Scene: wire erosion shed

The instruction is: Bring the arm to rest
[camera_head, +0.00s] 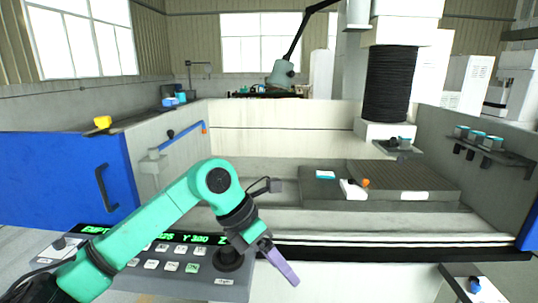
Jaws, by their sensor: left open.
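My left arm, green with black joints, reaches in from the lower left and bends down over the control panel (175,266). Its gripper (285,268) has a purple finger pointing down and right, beyond the panel's right edge and in front of the machine's pale front ledge. The gripper is open, with nothing seen between its fingers; one finger is mostly hidden behind the other. It appears clear of the panel's knob (229,259). My right gripper is not in view.
A blue door (65,180) is at left.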

